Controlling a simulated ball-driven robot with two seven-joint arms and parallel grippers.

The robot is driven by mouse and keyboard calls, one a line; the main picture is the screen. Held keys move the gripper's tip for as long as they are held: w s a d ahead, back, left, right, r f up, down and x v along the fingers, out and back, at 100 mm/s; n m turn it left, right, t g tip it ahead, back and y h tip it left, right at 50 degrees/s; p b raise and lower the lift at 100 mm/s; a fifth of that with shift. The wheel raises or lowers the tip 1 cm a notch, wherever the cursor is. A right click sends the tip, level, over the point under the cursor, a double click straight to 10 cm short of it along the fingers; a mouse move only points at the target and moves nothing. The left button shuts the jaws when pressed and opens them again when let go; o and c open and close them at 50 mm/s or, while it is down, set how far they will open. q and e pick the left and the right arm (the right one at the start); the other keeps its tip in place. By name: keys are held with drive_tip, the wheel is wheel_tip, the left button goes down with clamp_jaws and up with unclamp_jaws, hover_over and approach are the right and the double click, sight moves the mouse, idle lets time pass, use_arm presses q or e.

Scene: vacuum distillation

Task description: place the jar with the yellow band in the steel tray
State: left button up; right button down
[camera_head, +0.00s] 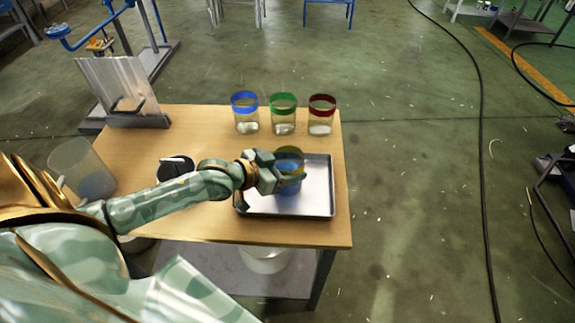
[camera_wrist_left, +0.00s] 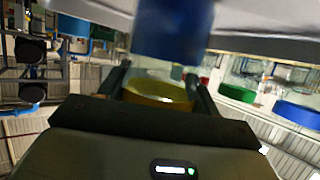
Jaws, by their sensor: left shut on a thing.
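The jar with the yellow band (camera_head: 289,154) is clear glass with blue in its lower part. In the head view it is upright over the steel tray (camera_head: 318,198); I cannot tell whether its base touches the tray floor. My left gripper (camera_head: 275,174) comes in from the left and is shut on the jar. In the left wrist view, the jar's yellow band (camera_wrist_left: 158,95) lies between the two fingers, with its blue part toward the top of the picture. My right gripper is not in view.
Jars with blue (camera_head: 245,112), green (camera_head: 283,113) and red (camera_head: 321,113) bands stand in a row behind the tray on the wooden table (camera_head: 140,150). A metal stand (camera_head: 122,92) is at the back left. A translucent container (camera_head: 92,170) and a dark round object (camera_head: 176,167) are left.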

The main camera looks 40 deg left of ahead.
use_arm(q)
drive_tip(key=o, duration=1.3)
drive_tip(key=shift+o, duration=0.2)
drive_tip(key=shift+s+r, duration=0.2)
drive_tip(key=shift+s, duration=0.05)
drive_tip(key=p+v, duration=0.4)
drive_tip(key=v, duration=0.7)
drive_tip(key=shift+s, duration=0.15)
drive_tip(key=shift+a+r, duration=0.1)
drive_tip(key=shift+a, duration=0.05)
